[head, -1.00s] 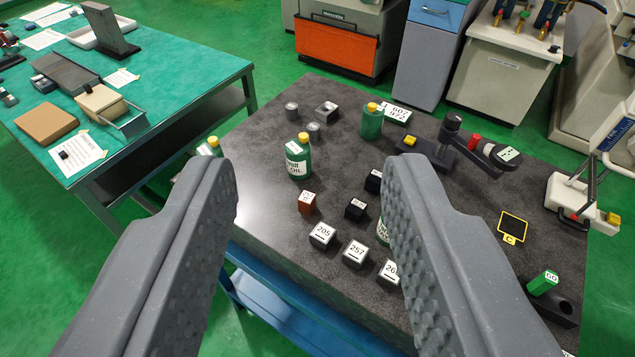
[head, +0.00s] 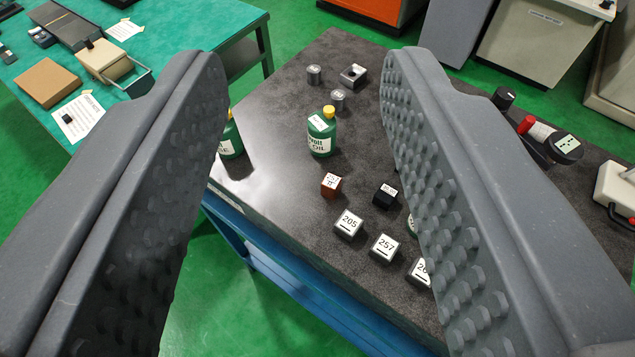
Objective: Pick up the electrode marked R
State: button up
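My gripper (head: 303,62) is open and empty, its two dark grey studded fingers spread wide over the stone table. Between them, lower down, lie a small copper-brown block (head: 331,184) and a small black block (head: 385,196), each with a white label on top. I cannot read an R on either label. No finger touches them. The right finger hides part of the table, including most of a green bottle beside the black block. I cannot tell which piece is the electrode marked R.
Silver cubes marked 205 (head: 348,222) and 257 (head: 385,247), and a partly hidden one (head: 421,273), stand near the front edge. A green oil bottle (head: 321,131) stands behind the copper block. Small metal parts (head: 354,76) lie farther back. A green-topped table (head: 228,22) is at left.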

jog(key=w+a+f+g+y+p, duration=0.1)
jog(key=w+a+f+p, duration=0.1)
jog(key=w+a+f, duration=0.85)
jog(key=m+g+h+p, duration=0.2)
jog(key=m+h+p, duration=0.35)
jog(key=h, duration=0.25)
send_near(328, 191)
jog(key=b+x, duration=0.1)
jog(key=x, duration=0.2)
jog(key=shift+w+f+b, duration=0.1)
jog(key=shift+b, duration=0.2)
jog(key=shift+w+d+f, duration=0.15)
jog(key=shift+w+d, duration=0.05)
jog(key=shift+w, duration=0.35)
jog(key=shift+b+x, duration=0.35)
jog(key=shift+x, duration=2.25)
jog(key=shift+d, duration=0.1)
